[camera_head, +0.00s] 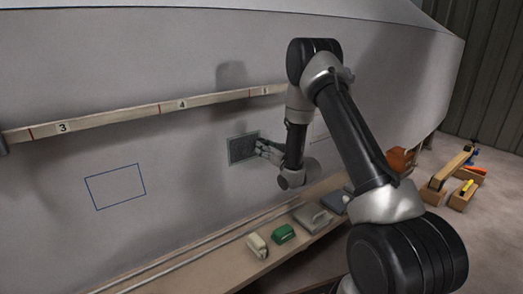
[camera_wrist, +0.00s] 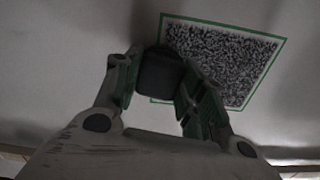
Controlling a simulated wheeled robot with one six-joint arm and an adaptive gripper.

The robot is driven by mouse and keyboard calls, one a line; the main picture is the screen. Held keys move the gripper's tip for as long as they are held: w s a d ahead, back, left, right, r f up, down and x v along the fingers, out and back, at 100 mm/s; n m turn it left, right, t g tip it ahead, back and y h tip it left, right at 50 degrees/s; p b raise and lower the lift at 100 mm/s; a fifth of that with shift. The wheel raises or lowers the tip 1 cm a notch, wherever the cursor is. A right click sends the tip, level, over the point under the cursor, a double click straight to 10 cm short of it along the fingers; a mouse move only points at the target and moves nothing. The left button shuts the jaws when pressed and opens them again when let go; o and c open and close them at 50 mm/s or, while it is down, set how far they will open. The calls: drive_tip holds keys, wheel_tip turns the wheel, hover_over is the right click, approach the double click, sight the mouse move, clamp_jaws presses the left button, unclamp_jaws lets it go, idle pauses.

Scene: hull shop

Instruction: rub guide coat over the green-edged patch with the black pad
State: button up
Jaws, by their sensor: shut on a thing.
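The green-edged patch (camera_wrist: 226,62) is on the pale hull wall, and dark speckled coat covers most of what I see of it. It also shows in the head view (camera_head: 240,148), left of my gripper (camera_head: 263,149). In the wrist view my gripper (camera_wrist: 158,95) is shut on the black pad (camera_wrist: 158,72), at the patch's lower left. The pad hides that corner of the patch. I cannot tell whether the pad touches the wall.
A blue-outlined patch (camera_head: 115,187) is on the hull to the left. A numbered batten (camera_head: 130,116) runs above. Below, a plank shelf (camera_head: 215,262) holds a cream block (camera_head: 257,245), a green block (camera_head: 283,233) and grey blocks (camera_head: 312,216). Wooden pieces (camera_head: 450,170) lie on the floor at right.

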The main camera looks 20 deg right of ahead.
drive_tip(key=shift+s+a+f, duration=0.25)
drive_tip(key=shift+a+f, duration=0.4)
drive_tip(key=shift+a, duration=0.1)
drive_tip(key=shift+s+a+f, duration=0.25)
drive_tip(key=shift+a+f, duration=0.35)
drive_tip(key=shift+a, duration=0.1)
drive_tip(key=shift+s+a+r, duration=0.1)
drive_tip(key=shift+s+a, duration=0.15)
drive_tip(key=shift+a, duration=0.55)
drive_tip(key=shift+s+a+r, duration=0.1)
drive_tip(key=shift+s+a, duration=0.15)
drive_tip(key=shift+a, duration=0.55)
drive_tip(key=shift+s+a, duration=0.25)
drive_tip(key=shift+a, duration=0.55)
drive_tip(key=shift+s+a, duration=0.3)
drive_tip(key=shift+a, duration=0.7)
drive_tip(key=shift+s+a, duration=0.35)
drive_tip(key=shift+a, duration=0.6)
drive_tip(key=shift+s+a, duration=0.3)
drive_tip(key=shift+a, duration=0.7)
drive_tip(key=o, duration=0.6)
drive_tip(key=c, duration=0.4)
drive_tip(key=shift+s, duration=0.15)
drive_tip(key=shift+s+d, duration=0.2)
drive_tip(key=shift+s, duration=0.2)
